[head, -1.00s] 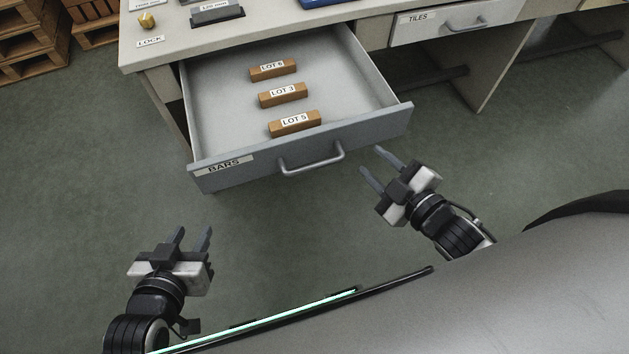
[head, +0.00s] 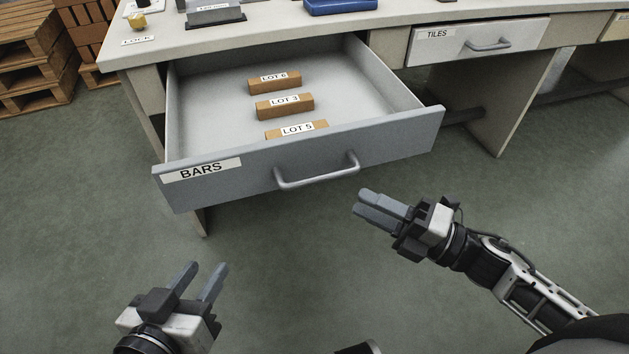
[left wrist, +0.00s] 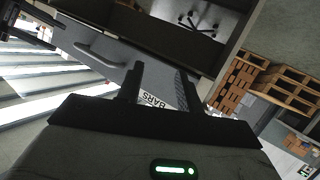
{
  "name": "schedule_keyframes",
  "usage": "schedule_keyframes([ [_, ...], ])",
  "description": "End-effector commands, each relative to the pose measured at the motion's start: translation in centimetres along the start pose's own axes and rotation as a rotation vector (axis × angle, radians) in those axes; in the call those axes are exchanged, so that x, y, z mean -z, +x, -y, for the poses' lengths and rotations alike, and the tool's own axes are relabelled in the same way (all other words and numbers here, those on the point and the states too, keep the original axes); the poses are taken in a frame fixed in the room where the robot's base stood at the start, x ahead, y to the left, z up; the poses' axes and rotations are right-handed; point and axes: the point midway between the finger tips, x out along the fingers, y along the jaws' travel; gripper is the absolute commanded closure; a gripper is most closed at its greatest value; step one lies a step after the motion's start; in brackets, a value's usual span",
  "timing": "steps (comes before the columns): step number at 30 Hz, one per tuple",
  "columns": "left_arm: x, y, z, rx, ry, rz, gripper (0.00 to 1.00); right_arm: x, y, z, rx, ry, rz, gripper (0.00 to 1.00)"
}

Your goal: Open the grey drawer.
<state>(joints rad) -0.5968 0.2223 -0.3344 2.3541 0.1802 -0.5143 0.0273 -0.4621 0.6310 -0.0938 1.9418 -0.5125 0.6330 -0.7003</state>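The grey drawer (head: 240,178), labelled BARS, stands pulled well out of the desk. Its inside shows, with three brown bars labelled LOT 6 (head: 275,84), LOT 3 (head: 285,107) and LOT 5 (head: 297,130). Its bar handle (head: 318,175) is free. My right gripper (head: 358,203) is empty and apart from the handle, to its lower right; its fingers partly overlap in the view but look open. My left gripper (head: 203,268) is open and empty, below the drawer's front. The left wrist view also shows the drawer front (left wrist: 115,65) beyond the open fingers.
A shut TILES drawer (head: 475,40) is at the right of the desk (head: 300,20). A brass knob (head: 137,21) sits by the LOCK label on the desktop, with a blue tray (head: 340,5) behind. Pallets (head: 35,55) stand at the left. The floor in front is clear.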

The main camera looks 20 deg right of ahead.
Motion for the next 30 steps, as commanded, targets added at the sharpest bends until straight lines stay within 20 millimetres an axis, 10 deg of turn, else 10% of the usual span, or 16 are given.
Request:
schedule_keyframes([
  [13,0.3,-0.1,-0.2,-0.009,0.001,-0.033,0.64,-0.1,8.8,0.0,-0.001,0.001,0.002,0.66],
  [27,0.5,-0.2,-0.3,-0.011,0.001,-0.04,0.64,0.0,10.2,0.1,0.001,0.004,0.002,0.66],
  [30,0.5,-0.2,-0.3,-0.011,0.001,-0.039,0.64,0.0,10.2,0.1,0.001,0.004,0.002,0.88],
])
